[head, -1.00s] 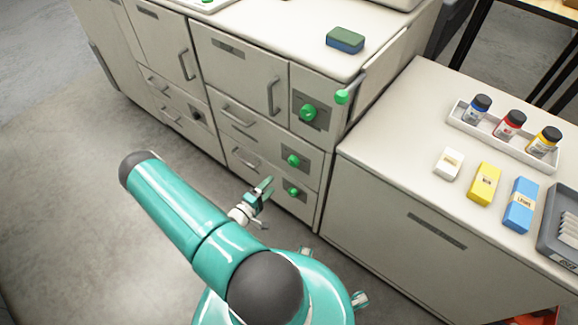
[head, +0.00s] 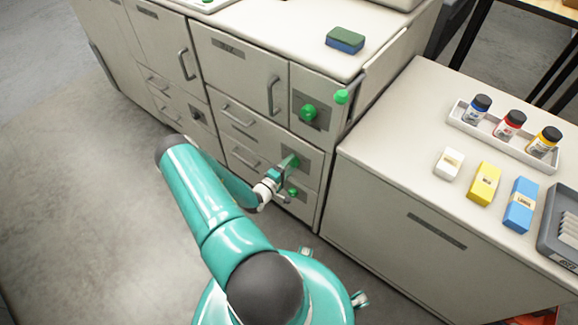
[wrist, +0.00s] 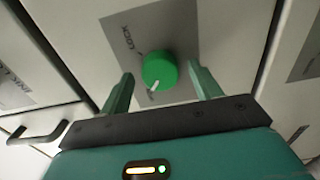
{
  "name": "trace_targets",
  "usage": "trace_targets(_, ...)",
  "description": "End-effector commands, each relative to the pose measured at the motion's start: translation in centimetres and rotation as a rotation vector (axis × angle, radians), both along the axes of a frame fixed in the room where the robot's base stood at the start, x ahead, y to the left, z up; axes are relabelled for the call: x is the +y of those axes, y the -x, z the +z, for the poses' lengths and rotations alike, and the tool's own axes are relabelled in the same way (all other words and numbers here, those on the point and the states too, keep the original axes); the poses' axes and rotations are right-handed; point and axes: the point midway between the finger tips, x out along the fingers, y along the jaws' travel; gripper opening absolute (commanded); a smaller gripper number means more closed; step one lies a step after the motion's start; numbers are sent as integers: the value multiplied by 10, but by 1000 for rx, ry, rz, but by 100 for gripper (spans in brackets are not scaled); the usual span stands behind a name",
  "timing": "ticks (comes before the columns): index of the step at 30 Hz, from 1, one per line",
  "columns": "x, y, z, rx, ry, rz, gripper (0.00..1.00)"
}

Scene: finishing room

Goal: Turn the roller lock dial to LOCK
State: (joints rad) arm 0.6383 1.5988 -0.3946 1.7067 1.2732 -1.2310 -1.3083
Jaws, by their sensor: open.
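In the wrist view a round green dial (wrist: 158,68) sits on a grey plate (wrist: 180,25) marked LOCK at upper left. A white mark shows at the dial's lower-left edge, away from the word LOCK. My gripper (wrist: 160,76) is open, with one finger at each side of the dial and a gap on both sides. In the head view my gripper (head: 286,170) is at the middle of three green dials on the cabinet's right column. This dial (head: 295,158) is partly hidden by the gripper there.
Another green dial (head: 308,112) is above and a third (head: 292,192) is just below the gripper. Drawer handles (head: 243,156) stick out at left. A counter (head: 390,150) with bottles and boxes stands at right. The floor at left is clear.

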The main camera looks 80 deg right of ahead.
Motion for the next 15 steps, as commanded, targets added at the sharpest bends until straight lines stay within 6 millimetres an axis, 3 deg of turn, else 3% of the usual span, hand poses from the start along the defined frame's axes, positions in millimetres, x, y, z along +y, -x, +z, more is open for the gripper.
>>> trace_targets(2,0,0,0,0,0,0,59)
trace_targets(8,0,0,0,0,0,0,20)
trace_targets(15,1,0,0,-9,4,0,19)
